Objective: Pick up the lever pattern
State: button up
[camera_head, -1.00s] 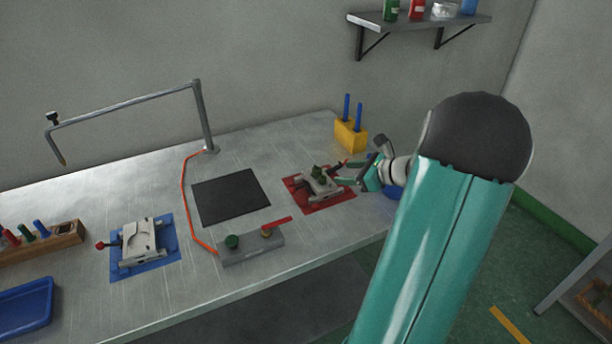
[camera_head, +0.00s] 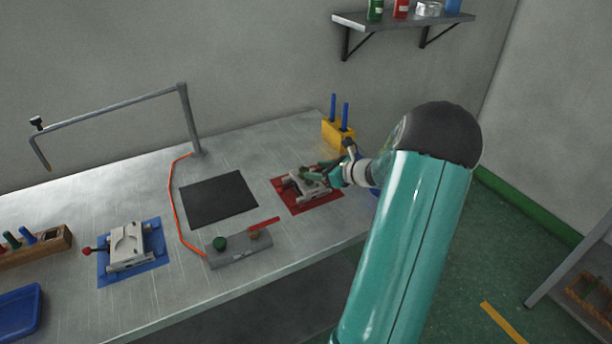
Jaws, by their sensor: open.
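A grey mould fixture (camera_head: 303,187) sits on a red mat (camera_head: 290,207) at the right part of the workbench. A small green piece, which may be the lever pattern, shows on top of it, but it is too small and too covered to tell. My gripper (camera_head: 318,172) is open, with its green fingers over the right side of this fixture. Whether the fingers touch anything is unclear. A second light grey fixture (camera_head: 128,245) with a red knob lies on a blue mat (camera_head: 157,252) at the left.
A black pad (camera_head: 217,199) lies mid-bench. A grey block (camera_head: 240,250) with a green knob and red handle is in front. A yellow holder (camera_head: 338,134) with blue tools stands behind my gripper. A metal stand (camera_head: 190,118) with an orange cable rises at the back.

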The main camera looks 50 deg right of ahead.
jog(key=x, duration=0.5)
jog(key=shift+s+d+f, duration=0.1)
jog(key=shift+f, duration=0.2)
jog(key=c, duration=1)
